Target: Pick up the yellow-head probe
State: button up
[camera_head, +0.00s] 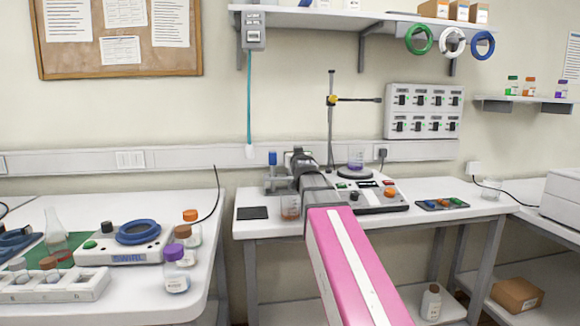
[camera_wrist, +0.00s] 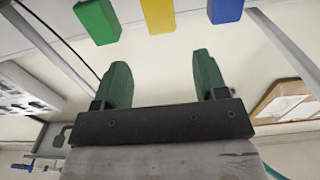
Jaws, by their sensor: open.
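In the wrist view, the yellow probe head (camera_wrist: 158,15) hangs in at the top edge, between a green head (camera_wrist: 97,20) and a blue head (camera_wrist: 225,9). Only part of each block shows. My gripper (camera_wrist: 160,68) is open and empty, its two green fingers apart. The yellow head lies beyond the gap between the fingertips, roughly in line with it, and is not between the fingers. In the head view, the blue head (camera_head: 272,158) shows just left of my gripper; my arm hides the yellow and green ones.
A hotplate-like instrument (camera_head: 375,197) with a beaker on top and a clamp stand (camera_head: 331,120) stand to the right of my gripper. A small beaker (camera_head: 290,207) is close beside my arm. A black pad (camera_head: 252,213) lies at the left of the bench.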

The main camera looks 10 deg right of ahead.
jog(key=w, duration=1.1)
jog(key=shift+a+f, duration=0.2)
jog(key=shift+f, duration=0.05)
jog(key=shift+s, duration=0.15)
grip_shut()
